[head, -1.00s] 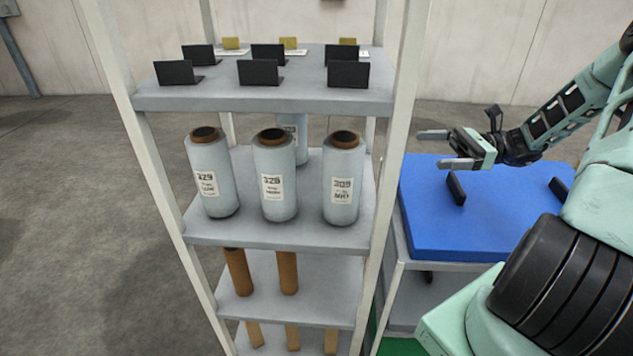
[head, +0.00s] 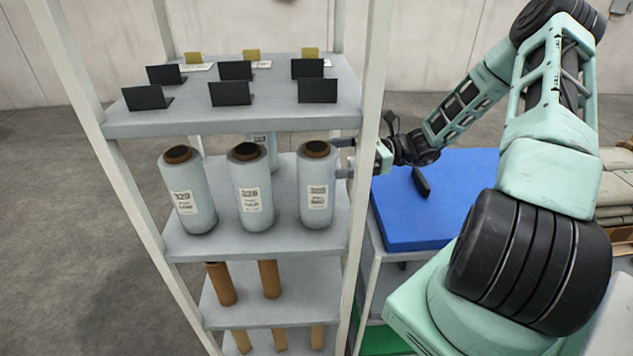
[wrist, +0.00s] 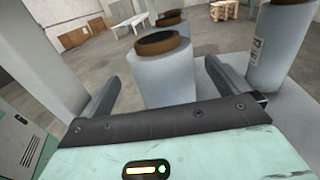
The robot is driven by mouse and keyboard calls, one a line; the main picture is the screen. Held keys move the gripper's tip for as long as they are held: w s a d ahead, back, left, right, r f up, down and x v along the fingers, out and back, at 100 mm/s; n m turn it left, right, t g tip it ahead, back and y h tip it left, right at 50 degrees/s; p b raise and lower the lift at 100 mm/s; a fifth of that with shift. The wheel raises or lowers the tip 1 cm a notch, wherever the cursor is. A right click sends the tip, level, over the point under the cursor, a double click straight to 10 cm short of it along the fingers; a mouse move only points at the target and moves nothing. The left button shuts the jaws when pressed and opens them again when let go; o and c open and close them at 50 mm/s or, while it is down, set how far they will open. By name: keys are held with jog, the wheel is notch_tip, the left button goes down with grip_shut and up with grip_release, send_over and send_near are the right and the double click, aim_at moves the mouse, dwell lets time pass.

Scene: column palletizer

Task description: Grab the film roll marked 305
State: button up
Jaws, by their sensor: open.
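Three upright pale film rolls stand along the front of the shelf in the head view. The left roll (head: 186,195) appears marked 329 and the middle roll (head: 249,190) 328. The right roll (head: 316,185) has a label too blurred to read surely as 305 or 309. A back roll (head: 262,140) is mostly hidden. My gripper (head: 343,158) is open at the right roll's right side, beside the shelf post. In the wrist view, one roll (wrist: 163,75) stands ahead between the open fingers; I cannot tell contact. Another labelled roll (wrist: 268,45) is right of the right finger.
The upper shelf (head: 230,120) holds black plates and small yellow blocks. Brown cores (head: 221,283) stand on the shelf below. The white right post (head: 367,130) is close to my gripper. A blue-topped table (head: 415,215) is at the right.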

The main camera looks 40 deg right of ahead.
aim_at(316, 159)
jog(key=p+x, duration=0.3)
jog(key=x, duration=0.2)
jog(key=shift+w+d, duration=0.1)
jog(key=shift+w+a, duration=0.1)
jog(key=shift+a, duration=0.15)
jog(key=c, duration=1.7)
jog(key=shift+c, duration=1.4)
jog(key=shift+r, duration=0.15)
